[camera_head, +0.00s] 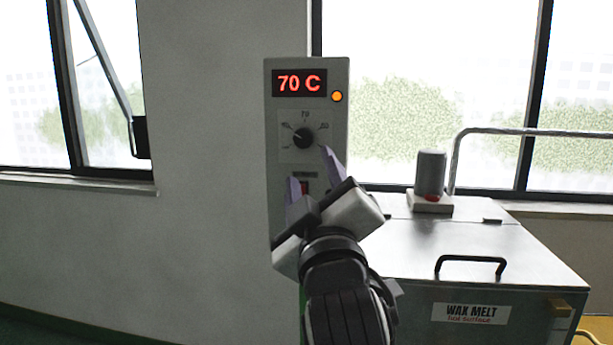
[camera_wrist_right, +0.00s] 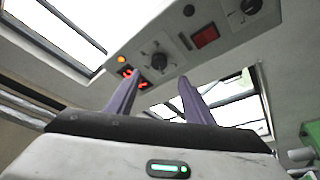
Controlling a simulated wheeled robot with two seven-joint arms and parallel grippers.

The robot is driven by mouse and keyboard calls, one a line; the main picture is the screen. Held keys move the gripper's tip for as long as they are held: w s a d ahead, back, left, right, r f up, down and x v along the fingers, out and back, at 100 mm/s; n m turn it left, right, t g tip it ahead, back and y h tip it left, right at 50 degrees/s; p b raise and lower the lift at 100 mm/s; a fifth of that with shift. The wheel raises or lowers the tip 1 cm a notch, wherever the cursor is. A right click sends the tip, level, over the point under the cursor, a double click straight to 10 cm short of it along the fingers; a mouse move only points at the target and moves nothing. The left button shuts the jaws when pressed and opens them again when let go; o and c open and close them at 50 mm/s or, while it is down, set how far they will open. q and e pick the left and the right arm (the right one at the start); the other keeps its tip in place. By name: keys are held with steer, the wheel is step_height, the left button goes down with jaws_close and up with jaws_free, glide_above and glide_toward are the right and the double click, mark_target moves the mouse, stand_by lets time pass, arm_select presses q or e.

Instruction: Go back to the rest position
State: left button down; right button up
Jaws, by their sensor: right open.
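My right gripper (camera_head: 309,168) is open in front of the control panel (camera_head: 272,118), with its two purple fingers apart and nothing between them. The fingers also show in the right wrist view (camera_wrist_right: 155,95), pointing up toward the panel. The panel display (camera_head: 299,83) reads 70 C in red, and an orange lamp (camera_head: 337,97) beside it is lit. The black dial (camera_head: 303,138) sits below the display. A red switch (camera_head: 304,187) lower down is partly hidden by the gripper; it is clearer in the right wrist view (camera_wrist_right: 205,37). My left gripper is not in view.
A metal wax melt tank (camera_head: 490,255) with a black lid handle (camera_head: 471,260) stands at the right, labelled hot surface. A grey cylinder (camera_head: 430,172) and a metal rail (camera_head: 455,160) stand at its back. Open wall (camera_head: 205,130) lies left of the panel, between windows.

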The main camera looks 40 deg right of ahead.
steer(key=w+a+f+n+g+y, duration=0.1)
steer(key=w+a+f+y, duration=0.15)
steer(key=f, duration=0.85)
steer(key=w+a+f+n+g+y, duration=0.15)
steer(key=a+f+y, duration=0.25)
steer(key=f, duration=0.6)
steer(key=w+a+f+n+y, duration=0.15)
steer(key=a+f+y, duration=0.25)
steer(key=f, duration=0.7)
steer(key=s+a+f+m+g+y, duration=0.1)
steer(key=s+a+f+m+g, duration=0.1)
steer(key=s+f, duration=0.9)
steer(key=s+a+f+m+g+y, duration=0.2)
steer(key=s+a+f+g, duration=0.2)
steer(key=s+f, duration=0.7)
step_height(320, 180, down, 8)
steer(key=shift+s+r+g, duration=0.2)
steer(key=shift+s+g, duration=0.15)
steer(key=shift+s, duration=0.05)
steer(key=shift+y, duration=0.25)
